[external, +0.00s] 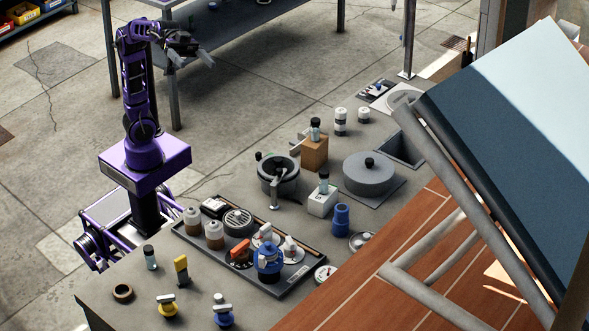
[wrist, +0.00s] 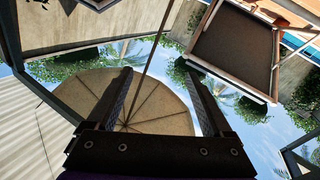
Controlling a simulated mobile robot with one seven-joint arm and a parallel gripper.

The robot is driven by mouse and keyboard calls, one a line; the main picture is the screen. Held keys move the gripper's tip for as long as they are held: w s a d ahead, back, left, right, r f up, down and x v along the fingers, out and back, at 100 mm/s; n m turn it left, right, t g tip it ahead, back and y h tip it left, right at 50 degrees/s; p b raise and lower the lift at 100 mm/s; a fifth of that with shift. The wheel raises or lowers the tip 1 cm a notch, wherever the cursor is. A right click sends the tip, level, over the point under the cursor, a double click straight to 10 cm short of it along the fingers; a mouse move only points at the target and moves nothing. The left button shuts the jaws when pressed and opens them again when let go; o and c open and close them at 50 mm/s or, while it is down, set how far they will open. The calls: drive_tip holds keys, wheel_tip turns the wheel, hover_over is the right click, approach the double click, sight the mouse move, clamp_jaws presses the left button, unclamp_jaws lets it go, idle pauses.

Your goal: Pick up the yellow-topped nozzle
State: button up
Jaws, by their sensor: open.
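A small upright piece with a yellow top and a dark lower part (external: 181,270) stands on the grey deck near the front, left of the black tray; it looks like the yellow-topped nozzle. A yellow-bodied valve with a pale handle (external: 167,305) stands just in front of it. My gripper (external: 203,54) is raised high at the back left, far from both. In the wrist view my gripper (wrist: 160,85) is open, with nothing between its two fingers. That view faces up and outward, so the nozzle does not show in it.
A black tray (external: 309,271) with several pool parts lies right of the nozzle. A dark cylinder (external: 150,257) and a brown ring (external: 122,292) stand to its left. A blue valve (external: 223,313) is in front. A lounger frame (external: 477,200) stands at right.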

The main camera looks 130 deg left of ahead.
drive_tip(key=w+d+f+m+g+y+p, duration=0.1)
drive_tip(key=d+f+m+g, duration=0.15)
drive_tip(key=f, duration=0.65)
drive_tip(key=w+d+f+m+g+y+p, duration=0.15)
drive_tip(key=f+m, duration=0.25)
drive_tip(key=f, duration=0.6)
drive_tip(key=m+y+p, duration=0.4)
drive_tip(key=m, duration=2.6)
approach(182, 263)
drive_tip(key=shift+n+h, duration=0.25)
drive_tip(key=shift+n, duration=0.1)
drive_tip(key=x, duration=1.2)
drive_tip(key=shift+w+a+f, duration=0.1)
drive_tip(key=shift+w+f, duration=0.05)
drive_tip(key=shift+w, duration=0.05)
clamp_jaws()
